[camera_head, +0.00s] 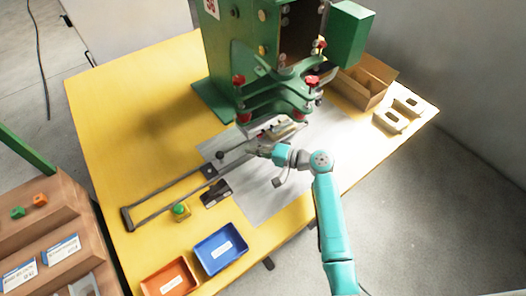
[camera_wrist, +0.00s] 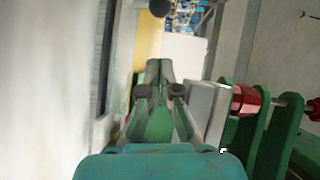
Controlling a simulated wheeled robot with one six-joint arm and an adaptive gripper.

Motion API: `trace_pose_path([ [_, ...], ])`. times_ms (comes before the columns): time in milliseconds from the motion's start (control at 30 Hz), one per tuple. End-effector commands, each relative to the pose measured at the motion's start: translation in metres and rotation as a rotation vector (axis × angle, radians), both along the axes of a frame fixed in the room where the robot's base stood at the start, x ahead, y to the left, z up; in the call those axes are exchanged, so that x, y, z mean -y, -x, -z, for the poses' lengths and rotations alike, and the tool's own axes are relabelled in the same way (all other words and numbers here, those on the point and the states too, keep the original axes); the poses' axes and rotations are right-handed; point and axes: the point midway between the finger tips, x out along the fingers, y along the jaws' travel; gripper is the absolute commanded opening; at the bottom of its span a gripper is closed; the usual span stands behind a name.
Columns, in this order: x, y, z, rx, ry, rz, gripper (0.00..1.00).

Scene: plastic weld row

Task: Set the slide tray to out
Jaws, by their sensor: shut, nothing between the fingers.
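The green welding press (camera_head: 235,55) stands at the back of the yellow table (camera_head: 110,110). Two long metal slide rails (camera_head: 160,203) run from beneath its head toward the front left, joined by an end bar. The slide tray, seen as a pale metal piece (camera_head: 285,130), is at the press end of the rails, partly hidden by the press head. A black ball knob (camera_head: 220,155) stands by the rails; a dark ball also shows in the wrist view (camera_wrist: 160,7). My gripper (camera_head: 254,149) is shut and empty beside the tray, right of the knob; its fingertips (camera_wrist: 160,70) look apart from the knob.
Blue (camera_head: 221,248) and orange (camera_head: 170,279) bins stand at the front. A cardboard box (camera_head: 364,80) and metal parts (camera_head: 390,121) lie right. The rails' front stretch is clear.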

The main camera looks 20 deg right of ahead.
Motion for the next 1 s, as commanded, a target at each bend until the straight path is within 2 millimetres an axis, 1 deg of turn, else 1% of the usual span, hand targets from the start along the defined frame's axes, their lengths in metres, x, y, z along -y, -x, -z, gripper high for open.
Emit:
trace_pose_path([
  [33,-0.009,-0.006,0.002,-0.001,0.000,-0.003,0.00],
  [167,-0.027,-0.021,0.004,0.000,-0.001,-0.004,0.00],
  [300,-0.047,-0.017,0.009,-0.001,-0.001,-0.003,0.00],
  [400,-0.056,-0.016,0.011,-0.001,-0.001,-0.002,0.00],
  [600,-0.064,-0.015,0.012,-0.001,-0.001,0.001,0.00],
  [933,-0.065,-0.015,0.012,0.000,0.000,0.000,0.00],
  [1000,-0.070,-0.015,0.013,-0.001,0.001,-0.002,0.00],
])
